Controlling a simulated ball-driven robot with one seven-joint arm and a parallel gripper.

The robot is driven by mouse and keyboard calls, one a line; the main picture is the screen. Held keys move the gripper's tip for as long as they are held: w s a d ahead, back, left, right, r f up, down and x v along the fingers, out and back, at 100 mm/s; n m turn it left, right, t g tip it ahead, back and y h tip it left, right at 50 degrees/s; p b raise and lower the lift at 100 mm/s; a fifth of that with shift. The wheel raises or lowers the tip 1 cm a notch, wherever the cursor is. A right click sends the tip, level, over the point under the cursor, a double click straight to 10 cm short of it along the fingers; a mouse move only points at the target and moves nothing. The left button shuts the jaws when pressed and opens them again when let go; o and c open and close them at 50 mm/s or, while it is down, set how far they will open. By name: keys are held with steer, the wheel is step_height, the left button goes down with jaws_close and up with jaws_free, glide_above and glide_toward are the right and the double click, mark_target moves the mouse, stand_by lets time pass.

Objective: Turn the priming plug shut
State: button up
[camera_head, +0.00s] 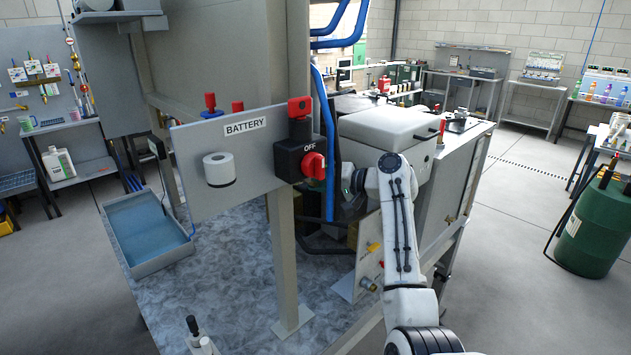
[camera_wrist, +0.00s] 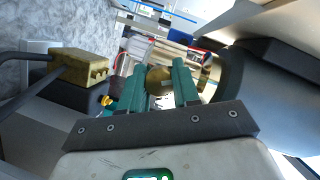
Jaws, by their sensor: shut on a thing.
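In the wrist view, my gripper (camera_wrist: 158,74) has its two green fingers on either side of a round brass-coloured piece (camera_wrist: 160,83), which looks like the priming plug. The fingers are closed on its sides. The far end of the piece and what it sits in are hard to make out. In the head view, my white arm reaches in beneath a pale grey housing (camera_head: 385,125). The fingertips and the plug are hidden there.
In the wrist view, a dark cylindrical body (camera_wrist: 265,95) is close on the right. A brass block (camera_wrist: 78,68) with black hoses is on the left. In the head view, a BATTERY panel (camera_head: 240,160) with a red switch (camera_head: 314,165) and a blue pipe (camera_head: 327,150) stand left of my arm.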

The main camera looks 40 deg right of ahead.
steer(key=m, duration=0.1)
steer(key=m+t+y, duration=0.1)
steer(key=m, duration=0.2)
steer(key=shift+a+f+m+t+y, duration=0.1)
steer(key=shift+f+m+t+y, duration=0.2)
steer(key=shift+m, duration=0.1)
stand_by(0.4)
steer(key=o, duration=1)
steer(key=shift+r, duration=0.1)
steer(key=shift+o, duration=0.2)
steer(key=shift+r, duration=0.1)
steer(key=b+v, duration=0.3)
steer(key=v, duration=0.7)
steer(key=shift+s, duration=0.35)
